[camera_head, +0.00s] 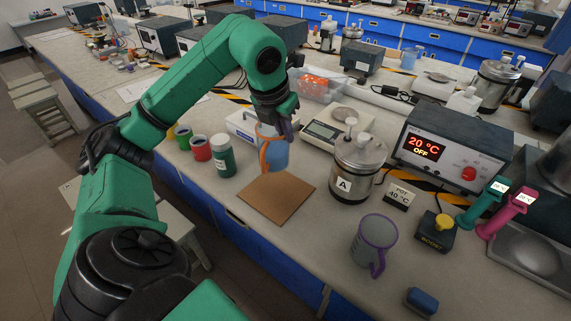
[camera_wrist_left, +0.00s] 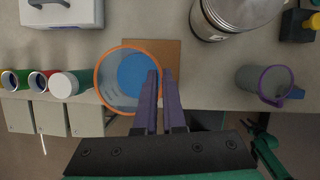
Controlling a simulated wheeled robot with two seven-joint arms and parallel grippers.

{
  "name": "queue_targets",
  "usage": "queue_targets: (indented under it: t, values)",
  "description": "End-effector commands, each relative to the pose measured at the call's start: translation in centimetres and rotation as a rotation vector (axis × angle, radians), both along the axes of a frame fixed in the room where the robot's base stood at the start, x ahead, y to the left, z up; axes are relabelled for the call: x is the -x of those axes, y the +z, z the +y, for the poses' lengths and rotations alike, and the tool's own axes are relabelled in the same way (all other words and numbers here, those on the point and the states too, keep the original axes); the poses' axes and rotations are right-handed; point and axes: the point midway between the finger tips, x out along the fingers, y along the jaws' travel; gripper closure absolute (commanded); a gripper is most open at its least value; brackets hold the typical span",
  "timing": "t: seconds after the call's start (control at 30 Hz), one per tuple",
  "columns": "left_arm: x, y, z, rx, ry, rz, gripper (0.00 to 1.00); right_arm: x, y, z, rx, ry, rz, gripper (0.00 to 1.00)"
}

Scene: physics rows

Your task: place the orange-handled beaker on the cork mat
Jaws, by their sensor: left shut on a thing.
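The orange-handled beaker (camera_head: 273,153) is clear with an orange rim and blue contents. My left gripper (camera_head: 276,118) is shut on it at its rim or side; which part exactly I cannot tell. In the left wrist view the beaker (camera_wrist_left: 118,78) is seen from above, beside the purple fingers of my left gripper (camera_wrist_left: 160,80). The cork mat (camera_head: 275,200) lies flat on the bench, bare. The beaker is over or just behind its back edge, and the mat (camera_wrist_left: 166,50) shows partly behind the beaker and fingers. The gap under the beaker is hard to judge.
A purple-rimmed beaker (camera_head: 375,240) stands right of the mat. A metal pot marked A (camera_head: 357,165) is behind it, and a green jar (camera_head: 222,155) is left of the mat. The bench front edge runs close to the mat.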

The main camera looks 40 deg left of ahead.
Motion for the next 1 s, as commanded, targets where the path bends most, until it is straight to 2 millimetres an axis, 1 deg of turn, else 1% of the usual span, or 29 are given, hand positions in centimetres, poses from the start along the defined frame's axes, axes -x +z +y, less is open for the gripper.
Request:
queue_targets:
  t: [0.03,0.1,0.2,0.27,0.4,0.5,0.57,0.7,0.73,0.8,1.0]
  values:
    - [0.1,-2.3,0.1,-0.004,0.001,0.008,1.00,0.6,-1.0,0.0,0.000,0.000,0.010,0.50]
    - [0.1,-4.6,0.1,-0.004,0.000,0.007,1.00,1.2,-1.7,0.0,0.000,0.000,0.019,0.50]
    - [0.1,-7.0,0.0,-0.003,0.000,0.003,1.00,1.1,-2.0,0.1,-0.001,0.000,0.019,0.50]
    - [0.0,-7.7,0.1,-0.002,0.000,0.000,1.00,0.8,-1.9,0.2,-0.002,0.000,0.014,0.50]
    - [0.0,-10.2,0.0,-0.002,0.000,0.002,1.00,-0.1,-2.0,0.3,-0.003,0.000,0.000,0.50]
    - [0.0,-11.6,0.0,0.000,-0.001,0.001,1.00,-0.2,-1.9,0.3,-0.004,0.000,-0.002,0.50]
    - [-0.1,-11.9,0.0,-0.001,-0.001,-0.001,1.00,-0.2,-1.9,0.3,-0.004,0.000,-0.002,0.50]
    - [-0.1,-11.9,0.0,0.000,0.000,-0.003,1.00,-0.1,-1.9,0.3,-0.003,0.000,-0.001,0.50]
    - [-0.1,-11.9,0.0,0.001,0.000,-0.001,0.85,-0.1,-1.9,0.3,-0.003,0.000,-0.001,0.50]
    - [-0.1,-11.9,0.0,0.001,0.000,-0.001,0.63,-0.1,-1.9,0.3,-0.003,0.000,-0.001,0.50]
    - [-0.1,-11.9,0.0,0.001,0.000,-0.001,0.63,0.0,-2.0,0.3,-0.003,0.000,0.000,0.50]
